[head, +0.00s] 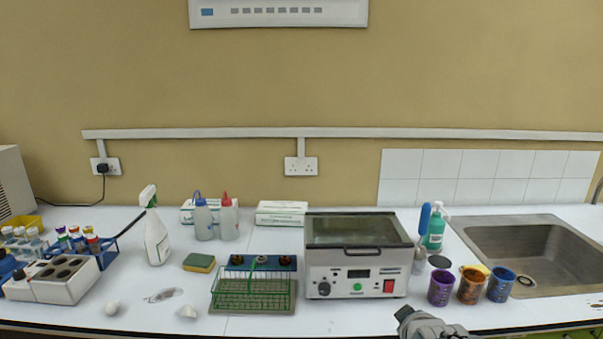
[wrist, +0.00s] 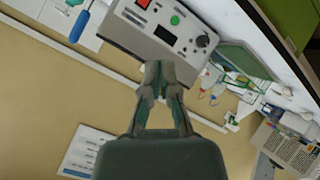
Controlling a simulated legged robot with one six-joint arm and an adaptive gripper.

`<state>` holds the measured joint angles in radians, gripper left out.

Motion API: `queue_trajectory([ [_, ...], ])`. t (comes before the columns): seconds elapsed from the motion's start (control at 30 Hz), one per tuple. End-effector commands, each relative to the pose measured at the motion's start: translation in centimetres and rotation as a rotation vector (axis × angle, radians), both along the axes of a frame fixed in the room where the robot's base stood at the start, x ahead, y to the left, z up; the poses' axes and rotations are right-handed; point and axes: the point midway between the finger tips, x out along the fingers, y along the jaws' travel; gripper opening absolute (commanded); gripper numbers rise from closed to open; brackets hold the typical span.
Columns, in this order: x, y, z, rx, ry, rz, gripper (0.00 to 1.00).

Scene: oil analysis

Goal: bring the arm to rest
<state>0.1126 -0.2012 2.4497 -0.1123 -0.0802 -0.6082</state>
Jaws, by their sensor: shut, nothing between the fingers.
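My gripper shows in the wrist view (wrist: 158,72), its two fingers together at the tips with nothing between them. In the head view only a grey part of my arm shows at the bottom edge, right of centre, in front of the bench; the fingertips cannot be made out there. In the wrist view the fingers appear over the front of the white water bath (wrist: 165,25), which is seen tilted. I cannot tell the distance between them.
The water bath (head: 357,270) stands mid-bench, beside a green wire rack (head: 253,292). Purple (head: 440,288), orange (head: 470,286) and blue (head: 501,285) cups stand right of it, near the sink (head: 540,255). A spray bottle (head: 156,238) and tube racks are at left.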

Motion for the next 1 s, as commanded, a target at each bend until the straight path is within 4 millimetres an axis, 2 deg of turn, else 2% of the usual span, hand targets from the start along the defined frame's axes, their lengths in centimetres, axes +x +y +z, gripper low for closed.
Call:
queue_trajectory([
  [0.03, -1.4, 0.5, 0.9, 0.047, 0.026, -0.030, 0.00],
  [0.2, -7.0, 1.9, 2.3, 0.223, 0.161, -0.162, 0.00],
  [0.4, -14.2, 3.6, 3.4, 0.403, 0.318, -0.324, 0.00],
  [0.5, -17.1, 4.2, 3.6, 0.463, 0.379, -0.386, 0.00],
  [0.6, -18.8, 4.5, 3.6, 0.494, 0.418, -0.425, 0.00],
  [0.67, -19.3, 4.6, 3.6, 0.502, 0.430, -0.437, 0.00],
  [1.0, -19.4, 4.6, 3.6, 0.504, 0.433, -0.440, 0.00],
])
